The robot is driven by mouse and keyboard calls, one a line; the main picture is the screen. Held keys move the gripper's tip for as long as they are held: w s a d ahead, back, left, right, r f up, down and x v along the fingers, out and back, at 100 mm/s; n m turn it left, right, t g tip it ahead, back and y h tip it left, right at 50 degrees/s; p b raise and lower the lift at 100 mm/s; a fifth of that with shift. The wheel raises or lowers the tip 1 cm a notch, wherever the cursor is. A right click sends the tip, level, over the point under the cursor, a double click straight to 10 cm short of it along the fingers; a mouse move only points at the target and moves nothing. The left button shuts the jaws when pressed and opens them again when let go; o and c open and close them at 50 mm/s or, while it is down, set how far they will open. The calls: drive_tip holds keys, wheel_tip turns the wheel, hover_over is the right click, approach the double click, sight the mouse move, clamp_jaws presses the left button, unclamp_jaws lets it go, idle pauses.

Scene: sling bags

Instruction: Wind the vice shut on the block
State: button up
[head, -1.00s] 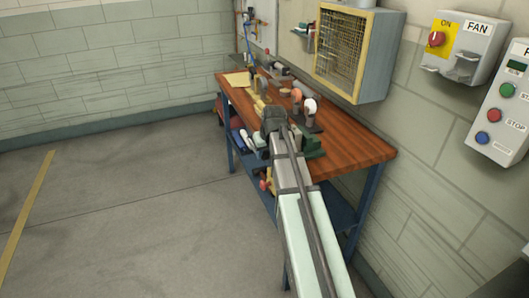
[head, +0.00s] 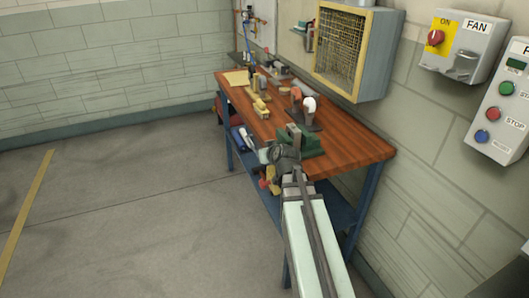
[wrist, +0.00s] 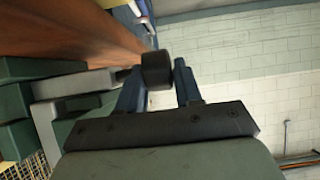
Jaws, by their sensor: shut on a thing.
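The green vice (head: 309,146) stands at the front edge of the wooden bench. In the wrist view the vice (wrist: 14,104) is at the left, with a grey bar and a dark round handle knob (wrist: 157,70) sticking out past the bench edge. My gripper (wrist: 158,78) has one blue finger on each side of this knob and is shut on it. In the head view my gripper (head: 272,154) is at the front of the vice, and my arm hides part of it. I cannot pick out the block for certain in either view.
The bench top (head: 345,150) is bare to the right of the vice. A caged fan (head: 343,50) hangs on the wall above. The floor left of the bench is clear.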

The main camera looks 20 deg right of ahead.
drive_tip(key=shift+s+f+t, duration=0.1)
drive_tip(key=shift+s+t, duration=0.05)
drive_tip(key=shift+t, duration=1.75)
drive_tip(key=o, duration=1)
drive_tip(key=shift+f, duration=0.1)
drive_tip(key=shift+c, duration=0.2)
drive_tip(key=shift+r, duration=5.05)
drive_tip(key=shift+o, duration=0.3)
